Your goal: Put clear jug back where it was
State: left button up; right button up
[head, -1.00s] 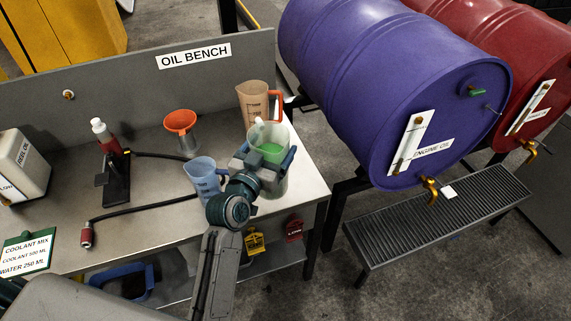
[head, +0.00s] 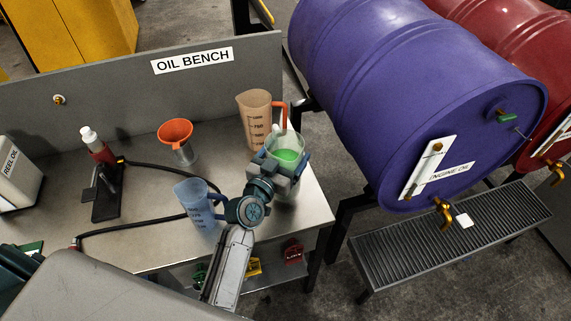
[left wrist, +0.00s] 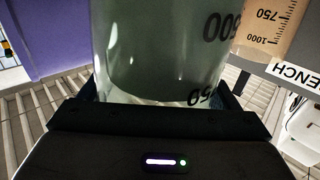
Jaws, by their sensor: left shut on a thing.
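The clear jug (head: 287,148) holds green liquid and stands upright at the right end of the oil bench (head: 140,247). My left gripper (head: 285,171) is shut on the clear jug and hides much of its lower body. In the left wrist view the jug (left wrist: 160,45) fills the middle, with dark measuring marks on its wall, between the fingers of my left gripper (left wrist: 160,100). I cannot tell whether its base touches the bench. My right gripper is not in view.
An amber jug with an orange handle (head: 254,118) stands just behind the clear jug. A blue jug (head: 195,207) is at its left. An orange funnel (head: 175,132), a red pump bottle (head: 100,148) and a black hose (head: 120,230) are further left. The engine oil drum (head: 400,90) is at right.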

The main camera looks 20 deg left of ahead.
aim_at(291, 155)
pick_arm(q)
notch_tip(291, 155, down, 3)
jog(key=shift+w+f+b, duration=0.1)
jog(key=shift+b, duration=0.3)
jog(key=shift+f, duration=0.3)
jog(key=o, duration=1.9)
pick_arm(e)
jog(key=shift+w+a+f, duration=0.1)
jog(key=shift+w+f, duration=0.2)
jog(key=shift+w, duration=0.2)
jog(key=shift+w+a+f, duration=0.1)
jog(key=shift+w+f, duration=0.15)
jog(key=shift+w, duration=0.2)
